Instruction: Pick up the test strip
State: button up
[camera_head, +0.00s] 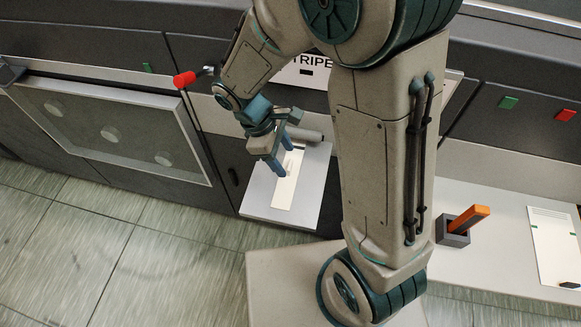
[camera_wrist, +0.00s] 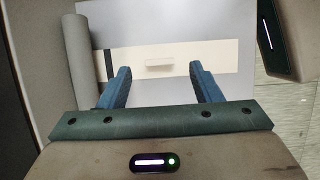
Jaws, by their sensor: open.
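The test strip, a long cream-white strip (camera_head: 287,190), lies flat on a pale grey tray (camera_head: 256,203) that juts from the machine. In the wrist view the strip (camera_wrist: 215,56) runs across the picture, with a small raised pale bar (camera_wrist: 159,62) on it. My gripper (camera_head: 284,157) is over the tray, at the strip's machine end in the head view. In the wrist view my blue fingers (camera_wrist: 160,72) are apart, with the bar between and just beyond their tips. Nothing is held. Contact with the strip cannot be told.
A grey roller (camera_head: 305,135) lies along the tray's machine side, close to my gripper; it also shows in the wrist view (camera_wrist: 78,55). A red-tipped lever (camera_head: 184,79) stands left of my arm. At right, a bench (camera_head: 490,210) bears an orange-handled tool (camera_head: 467,219) and a sheet (camera_head: 555,247).

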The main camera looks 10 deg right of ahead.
aim_at(290, 168)
jog(key=shift+x, duration=1.5)
jog(key=c, duration=1.1)
jog(key=shift+r, duration=0.15)
